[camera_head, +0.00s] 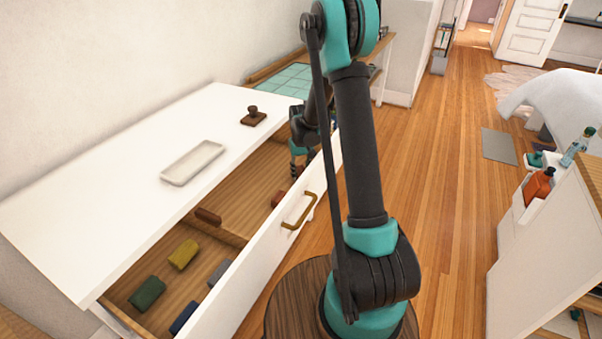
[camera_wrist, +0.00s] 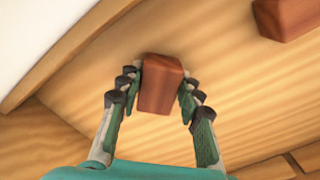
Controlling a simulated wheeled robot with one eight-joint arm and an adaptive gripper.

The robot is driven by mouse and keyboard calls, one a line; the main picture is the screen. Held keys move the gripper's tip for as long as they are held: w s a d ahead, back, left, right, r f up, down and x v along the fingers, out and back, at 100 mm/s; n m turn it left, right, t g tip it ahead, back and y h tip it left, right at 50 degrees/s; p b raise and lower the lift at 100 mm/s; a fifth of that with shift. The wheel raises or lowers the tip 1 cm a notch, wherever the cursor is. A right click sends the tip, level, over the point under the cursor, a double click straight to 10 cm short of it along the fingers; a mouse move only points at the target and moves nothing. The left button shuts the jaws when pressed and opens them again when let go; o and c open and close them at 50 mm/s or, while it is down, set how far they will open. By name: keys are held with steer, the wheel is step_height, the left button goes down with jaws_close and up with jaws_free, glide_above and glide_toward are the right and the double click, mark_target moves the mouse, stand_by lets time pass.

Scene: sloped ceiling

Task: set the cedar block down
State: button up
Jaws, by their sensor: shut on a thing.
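The cedar block (camera_wrist: 162,88), a reddish-brown block, is in the middle of the wrist view. My gripper (camera_wrist: 160,80) is shut on it, with one finger on each side. A second reddish-brown block (camera_wrist: 288,15) lies apart at the upper right of the wrist view.
The drawer front (camera_head: 262,258) has a brass handle (camera_head: 299,211). Its near part holds a green block (camera_head: 148,293), a yellow block (camera_head: 183,254) and others. A white tray (camera_head: 193,163) and a brown knobbed object (camera_head: 253,117) stand on the white top. Bare drawer floor surrounds the held block.

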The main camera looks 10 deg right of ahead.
mark_target(301, 171)
steer(key=shift+f, duration=0.1)
steer(key=o, duration=1)
steer(key=shift+o, duration=0.2)
step_height(301, 171, up, 12)
